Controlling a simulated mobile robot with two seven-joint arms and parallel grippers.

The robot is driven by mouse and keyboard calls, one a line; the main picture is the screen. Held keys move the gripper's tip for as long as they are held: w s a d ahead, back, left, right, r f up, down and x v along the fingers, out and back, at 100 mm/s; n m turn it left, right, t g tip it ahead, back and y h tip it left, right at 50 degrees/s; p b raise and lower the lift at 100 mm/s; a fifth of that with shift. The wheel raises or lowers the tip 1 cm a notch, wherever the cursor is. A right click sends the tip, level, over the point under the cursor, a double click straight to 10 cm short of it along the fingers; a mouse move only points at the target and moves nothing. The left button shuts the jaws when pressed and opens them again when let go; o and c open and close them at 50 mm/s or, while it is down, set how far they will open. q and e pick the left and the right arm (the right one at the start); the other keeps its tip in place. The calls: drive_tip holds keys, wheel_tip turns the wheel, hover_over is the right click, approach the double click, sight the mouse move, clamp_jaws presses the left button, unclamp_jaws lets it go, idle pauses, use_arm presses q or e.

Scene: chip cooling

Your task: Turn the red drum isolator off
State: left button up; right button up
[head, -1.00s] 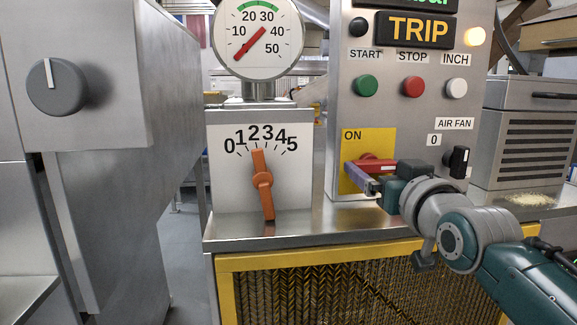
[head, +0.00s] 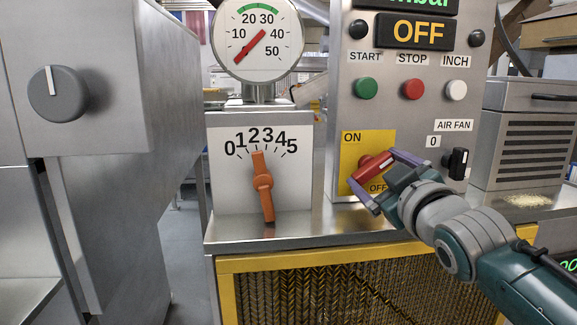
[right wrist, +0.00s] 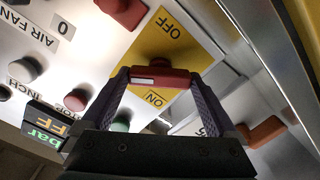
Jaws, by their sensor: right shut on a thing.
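The red drum isolator handle (head: 374,166) sits on a yellow plate (head: 352,150) marked ON at the top and OFF at the bottom right. The handle lies aslant, its right end higher. My right gripper (head: 384,177) is shut on the handle, one finger at its upper right end and one at its lower left. The right wrist view shows the handle (right wrist: 160,77) squeezed between both fingers, with a white mark near one end. The display (head: 416,33) above reads OFF. My left gripper is out of view.
Green START (head: 366,88), red STOP (head: 413,89) and white INCH (head: 456,90) buttons are above my right gripper. A black AIR FAN knob (head: 458,162) is close on its right. An orange dial pointer (head: 263,183) stands to the left, beneath a round gauge (head: 257,38).

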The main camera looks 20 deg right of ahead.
drive_tip(key=n, duration=0.5)
drive_tip(key=shift+n, duration=0.3)
drive_tip(key=n, duration=0.5)
drive_tip(key=shift+b, duration=0.4)
drive_tip(key=shift+n, duration=0.3)
drive_tip(key=o, duration=1)
drive_tip(key=shift+s, duration=0.15)
drive_tip(key=v, duration=0.9)
drive_tip(key=shift+s, duration=0.4)
